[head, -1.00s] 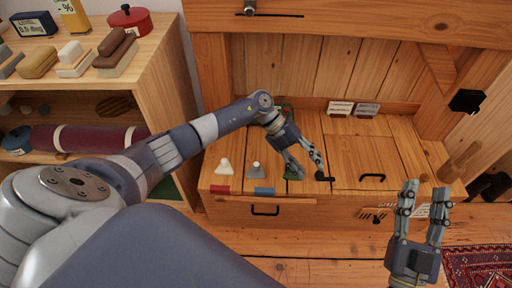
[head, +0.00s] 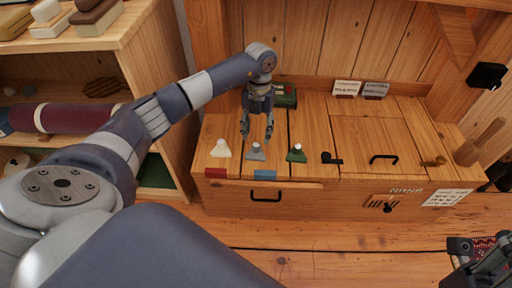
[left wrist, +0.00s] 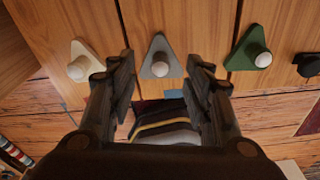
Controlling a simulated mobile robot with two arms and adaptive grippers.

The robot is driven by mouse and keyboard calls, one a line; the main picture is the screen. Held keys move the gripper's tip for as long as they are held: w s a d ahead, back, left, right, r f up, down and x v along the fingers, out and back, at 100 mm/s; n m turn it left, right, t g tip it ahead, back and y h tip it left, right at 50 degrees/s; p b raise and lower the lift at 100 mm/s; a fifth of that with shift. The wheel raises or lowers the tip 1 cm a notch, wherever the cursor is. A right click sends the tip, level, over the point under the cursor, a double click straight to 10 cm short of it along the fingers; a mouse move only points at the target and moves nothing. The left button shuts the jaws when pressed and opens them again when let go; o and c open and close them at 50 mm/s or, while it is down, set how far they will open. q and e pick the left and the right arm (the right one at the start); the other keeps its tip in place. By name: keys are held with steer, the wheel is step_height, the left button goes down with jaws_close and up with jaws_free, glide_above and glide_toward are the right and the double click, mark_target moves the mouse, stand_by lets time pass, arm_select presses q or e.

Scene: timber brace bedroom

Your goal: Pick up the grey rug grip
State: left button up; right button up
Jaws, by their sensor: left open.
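The grey rug grip (head: 256,152) is a small triangular piece with a round knob. It sits near the front edge of the wooden chest top, between a cream one (head: 220,149) and a green one (head: 297,153). My left gripper (head: 257,136) is open and empty, pointing down just behind the grey grip. In the left wrist view the grey grip (left wrist: 160,58) shows between the spread fingertips, with no visible contact. My right gripper (head: 478,252) is partly cut off at the lower right corner; its jaw opening is unclear.
Red (head: 220,172) and blue (head: 264,175) tabs lie along the chest's front edge. A green box (head: 286,97) stands behind my left gripper. A shelf (head: 150,30) is at left.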

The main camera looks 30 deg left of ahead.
mark_target(256, 144)
arm_select(q)
steer(key=f+b, duration=0.1)
steer(key=f, duration=0.1)
steer(key=s+f+b, duration=0.1)
steer(key=f, duration=0.1)
steer(key=shift+d+f+b, duration=0.2)
steer(key=shift+f+b, duration=0.1)
steer(key=shift+f, duration=0.45)
steer(key=shift+r, duration=0.1)
steer(key=shift+s, duration=0.1)
steer(key=shift+c, duration=0.5)
jaws_close()
